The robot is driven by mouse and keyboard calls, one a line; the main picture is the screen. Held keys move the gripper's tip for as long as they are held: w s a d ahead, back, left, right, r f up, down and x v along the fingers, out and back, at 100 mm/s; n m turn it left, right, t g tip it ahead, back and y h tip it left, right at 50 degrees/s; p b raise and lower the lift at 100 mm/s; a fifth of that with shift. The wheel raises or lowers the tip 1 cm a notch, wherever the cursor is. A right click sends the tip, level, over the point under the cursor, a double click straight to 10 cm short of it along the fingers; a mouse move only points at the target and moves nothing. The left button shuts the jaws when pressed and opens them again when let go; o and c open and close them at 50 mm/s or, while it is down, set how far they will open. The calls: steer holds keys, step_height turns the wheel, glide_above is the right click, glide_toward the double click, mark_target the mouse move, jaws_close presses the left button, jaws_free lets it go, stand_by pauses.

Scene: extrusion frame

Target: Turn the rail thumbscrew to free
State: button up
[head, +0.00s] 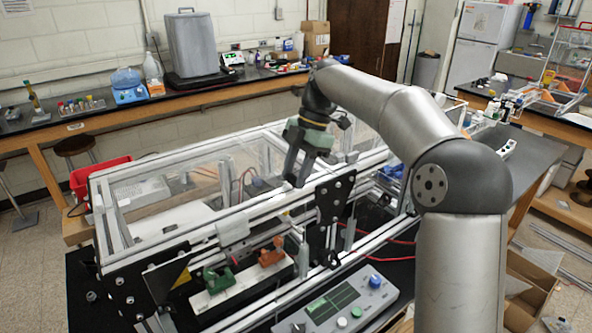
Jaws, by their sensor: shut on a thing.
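My gripper (297,180) points down at the top front rail (232,212) of the extrusion frame, just left of a black plate with holes (337,196). Its dark fingers are closed together at the rail, shut on the rail thumbscrew. The thumbscrew itself is hidden by the fingers, so its turn angle cannot be seen. My arm reaches in from the right and bends down over the frame.
Below the rail stand a green clamp (217,281) and an orange clamp (271,252) on a white base. A control box (342,306) with buttons sits in front. A red bin (98,178) is at the left. Clear panels and rails surround the gripper.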

steer(key=o, duration=1)
steer(key=v, duration=0.7)
steer(key=shift+w+d+r, duration=0.1)
steer(key=shift+r, duration=0.15)
